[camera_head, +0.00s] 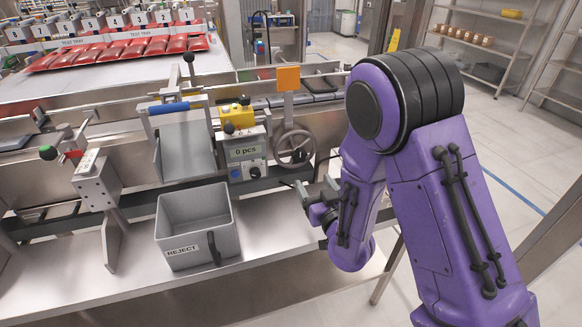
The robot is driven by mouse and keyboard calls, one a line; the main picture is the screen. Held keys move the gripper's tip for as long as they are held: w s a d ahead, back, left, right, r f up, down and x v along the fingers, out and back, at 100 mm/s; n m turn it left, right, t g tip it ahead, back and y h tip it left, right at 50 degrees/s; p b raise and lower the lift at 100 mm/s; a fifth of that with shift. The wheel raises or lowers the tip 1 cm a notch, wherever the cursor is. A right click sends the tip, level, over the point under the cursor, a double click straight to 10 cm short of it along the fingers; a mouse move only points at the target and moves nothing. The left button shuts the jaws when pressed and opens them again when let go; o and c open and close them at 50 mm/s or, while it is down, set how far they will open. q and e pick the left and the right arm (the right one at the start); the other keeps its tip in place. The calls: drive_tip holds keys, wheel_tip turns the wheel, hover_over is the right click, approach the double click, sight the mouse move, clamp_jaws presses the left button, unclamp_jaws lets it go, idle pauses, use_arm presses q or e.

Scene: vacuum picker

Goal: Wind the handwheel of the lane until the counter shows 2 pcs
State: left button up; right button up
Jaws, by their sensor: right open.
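The grey handwheel (294,148) is on the front of the lane, right of the counter. The counter (244,152) has a small display that reads 0 pcs, with a blue knob and a dark knob below it. My purple right arm comes in from the right. Its gripper (312,190) is open and empty, below and slightly right of the handwheel, apart from it in the picture. The arm partly hides the gripper. My left gripper is not in view.
A grey REJECT bin (197,244) stands on the steel shelf left of the gripper. A yellow block (237,115) sits above the counter, and an orange plate (288,78) stands above the handwheel. Red pouches (120,52) lie on the test tray at the back left.

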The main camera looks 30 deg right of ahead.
sight(300, 158)
drive_tip(key=shift+t, duration=0.3)
drive_tip(key=x, duration=0.3)
drive_tip(key=p+x, duration=0.1)
drive_tip(key=x, duration=0.3)
drive_tip(key=r+x, duration=0.1)
drive_tip(key=x, duration=0.2)
drive_tip(key=shift+w+d+p, duration=0.1)
drive_tip(key=shift+w+p, duration=0.1)
drive_tip(key=shift+p, duration=0.2)
drive_tip(key=shift+c, duration=0.4)
drive_tip(key=c, duration=1)
